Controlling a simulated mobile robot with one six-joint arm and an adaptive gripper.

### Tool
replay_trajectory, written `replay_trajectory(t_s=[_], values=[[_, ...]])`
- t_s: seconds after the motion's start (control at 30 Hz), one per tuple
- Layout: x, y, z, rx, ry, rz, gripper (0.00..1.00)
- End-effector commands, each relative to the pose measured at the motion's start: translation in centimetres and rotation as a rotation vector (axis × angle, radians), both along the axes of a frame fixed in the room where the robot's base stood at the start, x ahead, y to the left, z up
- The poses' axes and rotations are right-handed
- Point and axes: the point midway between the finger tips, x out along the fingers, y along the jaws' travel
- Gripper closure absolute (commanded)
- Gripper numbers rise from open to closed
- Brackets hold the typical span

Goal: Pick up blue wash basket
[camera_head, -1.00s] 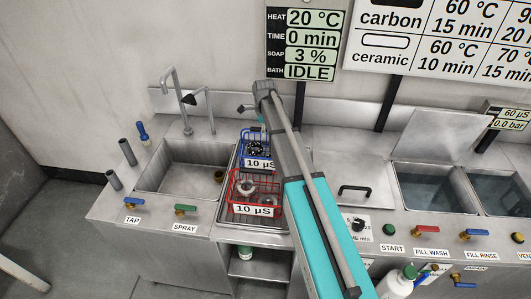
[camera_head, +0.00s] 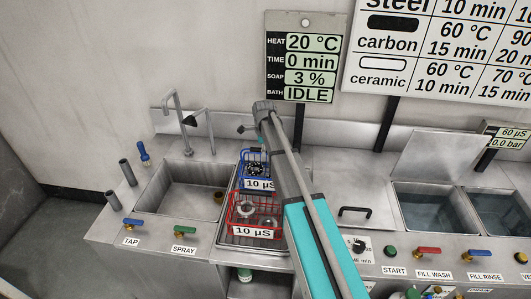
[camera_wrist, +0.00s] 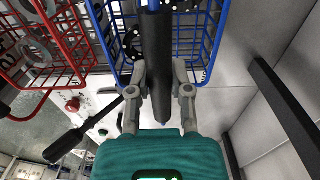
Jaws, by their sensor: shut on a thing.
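The blue wash basket (camera_head: 254,168) is a wire basket with dark ringed parts and a "10 µS" label, in the tray behind the red one. In the wrist view its blue wires (camera_wrist: 200,45) fill the top middle. My gripper (camera_wrist: 157,78) has its two grey fingers on either side of the basket's dark upright grip (camera_wrist: 155,60), shut on it. My arm hides the right part of the basket in the head view. I cannot tell whether the basket is clear of the tray.
The red wire basket (camera_head: 254,214) with metal rings stands close in front of the blue one. A sink (camera_head: 183,190) lies to the left. A lid with a black handle (camera_head: 354,210) is to the right, beyond it open water-filled baths (camera_head: 428,207). Taps (camera_head: 190,128) rise behind the sink.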

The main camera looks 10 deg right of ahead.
Motion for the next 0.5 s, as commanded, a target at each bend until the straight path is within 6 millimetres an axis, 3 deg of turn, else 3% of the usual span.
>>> replay_trajectory(t_s=[0.5], values=[[0.0,0.0,4.9,0.0,0.0,0.0,1.0]])
